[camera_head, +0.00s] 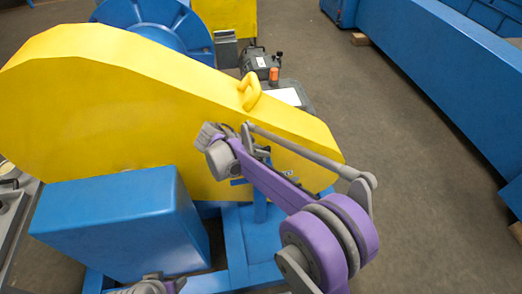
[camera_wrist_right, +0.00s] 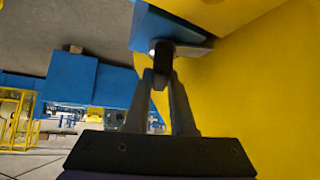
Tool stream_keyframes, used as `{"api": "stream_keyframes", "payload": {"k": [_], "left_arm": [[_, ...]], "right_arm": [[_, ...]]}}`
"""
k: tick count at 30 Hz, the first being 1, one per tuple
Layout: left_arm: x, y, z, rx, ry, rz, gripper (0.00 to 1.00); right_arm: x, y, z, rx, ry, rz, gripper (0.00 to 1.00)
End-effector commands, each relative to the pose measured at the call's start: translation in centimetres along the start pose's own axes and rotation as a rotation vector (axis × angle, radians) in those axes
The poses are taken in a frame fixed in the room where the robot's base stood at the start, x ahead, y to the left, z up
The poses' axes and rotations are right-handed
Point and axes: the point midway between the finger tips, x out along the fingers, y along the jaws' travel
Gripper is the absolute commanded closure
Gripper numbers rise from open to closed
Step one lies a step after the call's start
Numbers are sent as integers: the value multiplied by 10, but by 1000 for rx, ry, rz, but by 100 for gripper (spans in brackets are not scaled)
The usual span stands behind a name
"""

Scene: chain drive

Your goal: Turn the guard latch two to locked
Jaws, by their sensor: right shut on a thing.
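The yellow chain guard (camera_head: 110,100) fills the left and middle of the head view, with a yellow handle loop (camera_head: 250,92) on top. In the wrist view its yellow surface (camera_wrist_right: 270,85) fills the right side. My right gripper (camera_wrist_right: 163,77) is shut on a small dark piece, seemingly the guard latch (camera_wrist_right: 163,52), under a blue bracket (camera_wrist_right: 150,25) beside the guard. In the head view my right arm reaches the guard's near face; its wrist hides the fingertips and the latch. I cannot read the latch's angle or tell which number it has. My left gripper's fingers do not show.
A blue box-shaped housing (camera_head: 115,220) stands in front of the guard at lower left. A grey motor-like unit (camera_head: 258,62) with an orange knob (camera_head: 274,75) sits behind. A long blue structure (camera_head: 440,75) runs along the right. Open grey floor (camera_head: 400,150) lies between.

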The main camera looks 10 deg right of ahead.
Motion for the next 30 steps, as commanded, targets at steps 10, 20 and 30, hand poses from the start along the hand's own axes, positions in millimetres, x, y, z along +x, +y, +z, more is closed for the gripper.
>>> {"api": "stream_keyframes", "payload": {"k": [10, 20, 30], "left_arm": [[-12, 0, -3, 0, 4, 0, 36], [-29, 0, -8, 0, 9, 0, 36], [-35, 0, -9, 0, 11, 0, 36]], "right_arm": [[-1, 1, -1, -102, 0, -104, 100], [-1, 2, -2, -311, 0, -313, 100], [1, 2, -1, -536, 0, -539, 100]]}}
